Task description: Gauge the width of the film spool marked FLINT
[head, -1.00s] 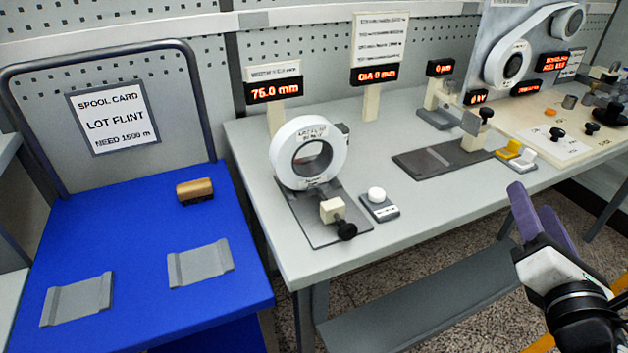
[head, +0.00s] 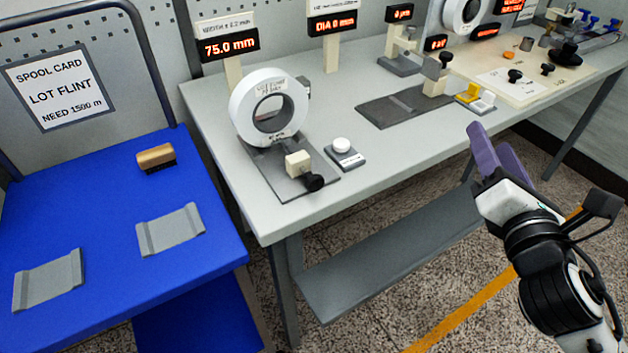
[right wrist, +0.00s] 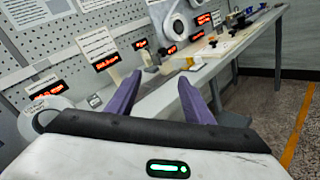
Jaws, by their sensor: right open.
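A white film spool (head: 243,112) stands upright on the dark base plate (head: 290,189) of the width gauge, on the grey bench. Its small print is too blurred to read surely. A cream block (head: 298,164) with a black knob (head: 313,182) sits on the plate in front of the spool. The width display (head: 229,45) behind reads 75.0 mm. The spool also shows at the left of the right wrist view (right wrist: 30,122). My right gripper (head: 488,138) is open and empty, off the bench's front edge, well right of the spool. My left gripper is out of view.
A white button on a small box (head: 341,146) is right of the gauge. The spool card (head: 60,84) reads LOT FLINT, NEED 1500 m. A blue table (head: 100,200) holds a brown-topped block (head: 156,158) and two grey rests. The diameter display (head: 332,23) reads 0.

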